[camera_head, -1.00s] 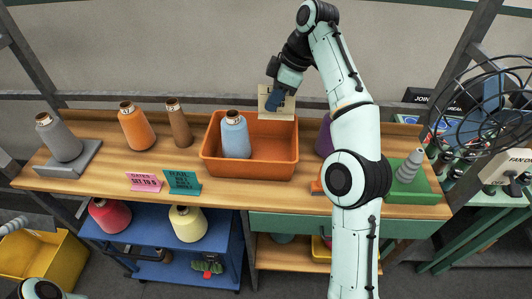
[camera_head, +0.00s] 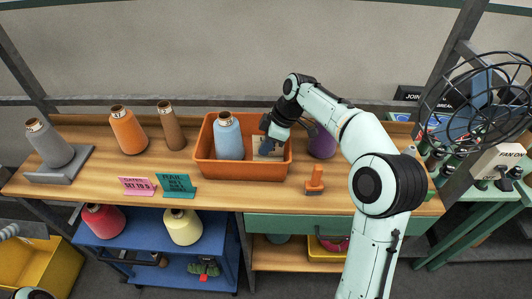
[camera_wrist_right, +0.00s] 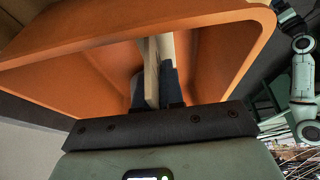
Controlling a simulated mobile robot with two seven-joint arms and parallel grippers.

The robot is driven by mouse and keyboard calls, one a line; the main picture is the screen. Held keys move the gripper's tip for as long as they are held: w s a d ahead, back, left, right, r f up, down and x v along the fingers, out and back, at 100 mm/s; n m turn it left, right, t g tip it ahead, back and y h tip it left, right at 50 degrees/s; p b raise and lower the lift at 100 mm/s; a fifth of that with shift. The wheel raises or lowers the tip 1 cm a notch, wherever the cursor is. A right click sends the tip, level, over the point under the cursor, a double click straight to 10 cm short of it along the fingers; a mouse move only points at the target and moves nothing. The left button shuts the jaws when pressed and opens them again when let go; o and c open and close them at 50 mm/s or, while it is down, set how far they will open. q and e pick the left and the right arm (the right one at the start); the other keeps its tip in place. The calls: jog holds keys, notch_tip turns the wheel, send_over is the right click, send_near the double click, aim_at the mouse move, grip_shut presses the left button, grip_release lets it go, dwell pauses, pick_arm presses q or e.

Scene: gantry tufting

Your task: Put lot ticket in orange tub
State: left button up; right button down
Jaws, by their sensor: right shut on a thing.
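The orange tub (camera_head: 243,172) stands on the wooden shelf with a light blue yarn cone (camera_head: 228,138) in its left part. My right gripper (camera_head: 267,146) is at the right part of the tub and is shut on the lot ticket (camera_head: 262,155), a pale flat card. The ticket is upright and its lower part is within the tub's walls. In the right wrist view the ticket (camera_wrist_right: 152,72) shows edge-on between the fingers, inside the tub's orange walls (camera_wrist_right: 85,62). I cannot tell whether it touches the tub floor. My left gripper is not clearly in view.
A purple cone (camera_head: 322,142) and an orange tool (camera_head: 314,180) stand right of the tub. Orange (camera_head: 128,128) and brown (camera_head: 171,125) cones stand to its left. Pink (camera_head: 138,186) and teal (camera_head: 178,186) signs sit at the shelf's front. A wire fan cage (camera_head: 475,105) is at far right.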

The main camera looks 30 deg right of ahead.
jog(key=shift+s+f, duration=0.1)
jog(key=shift+f, duration=1.6)
jog(key=shift+f, duration=0.15)
jog(key=c, duration=1.7)
grip_release()
jog(key=shift+f, duration=0.1)
jog(key=o, duration=0.4)
jog(key=shift+o, duration=0.2)
jog(key=shift+d+r, duration=0.1)
jog(key=shift+r, duration=0.5)
jog(key=v, duration=1.1)
jog(key=shift+r, duration=0.15)
